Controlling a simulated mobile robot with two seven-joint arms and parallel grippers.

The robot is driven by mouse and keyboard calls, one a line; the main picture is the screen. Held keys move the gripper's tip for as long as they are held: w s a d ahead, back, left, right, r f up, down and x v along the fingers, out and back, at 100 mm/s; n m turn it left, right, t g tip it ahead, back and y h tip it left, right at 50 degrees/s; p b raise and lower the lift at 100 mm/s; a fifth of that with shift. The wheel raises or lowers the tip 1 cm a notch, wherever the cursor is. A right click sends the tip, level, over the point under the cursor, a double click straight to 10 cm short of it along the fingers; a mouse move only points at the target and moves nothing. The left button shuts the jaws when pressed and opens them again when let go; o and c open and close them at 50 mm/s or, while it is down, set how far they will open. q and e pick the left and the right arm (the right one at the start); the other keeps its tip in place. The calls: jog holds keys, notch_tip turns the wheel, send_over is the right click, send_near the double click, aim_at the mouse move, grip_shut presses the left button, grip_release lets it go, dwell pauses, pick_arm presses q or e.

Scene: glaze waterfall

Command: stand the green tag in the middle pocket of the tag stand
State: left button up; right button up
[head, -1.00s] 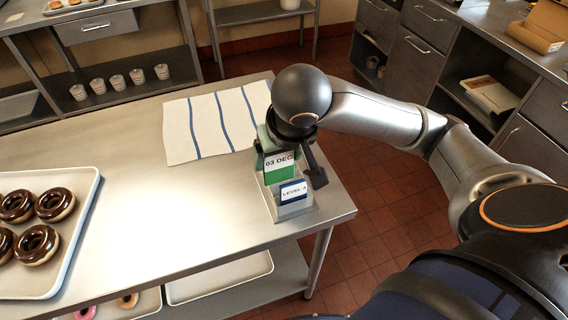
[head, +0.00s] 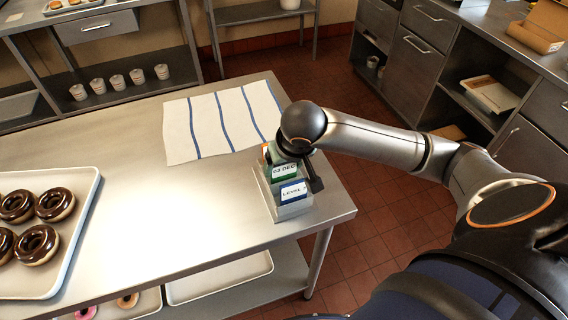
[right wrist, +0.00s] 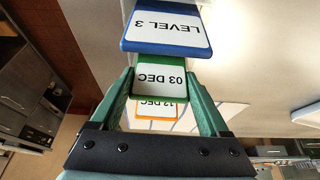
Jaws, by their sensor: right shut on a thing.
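The green tag (head: 285,173), marked "03 DEC", is upright in the tag stand (head: 294,211), between a blue tag in front and an orange-edged tag behind. It lines up with the middle pocket; its lower edge is hidden, so I cannot tell how deep it sits. My right gripper (head: 290,161) is shut on the green tag from above. In the right wrist view the green tag (right wrist: 160,79) shows between the green fingers (right wrist: 160,92). My left gripper is not in view.
The blue tag (head: 294,192), "LEVEL 3", stands in the front pocket. The orange tag (head: 266,153) is at the back; it also shows in the right wrist view (right wrist: 157,111). A striped towel (head: 222,122) lies behind. A donut tray (head: 82,215) is at left, with bare table between.

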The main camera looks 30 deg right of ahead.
jog(key=o, duration=1.2)
jog(key=shift+f, duration=0.1)
jog(key=shift+r, duration=0.3)
jog(key=v, duration=1.1)
jog(key=shift+s+r, duration=0.3)
jog(key=shift+a, duration=0.1)
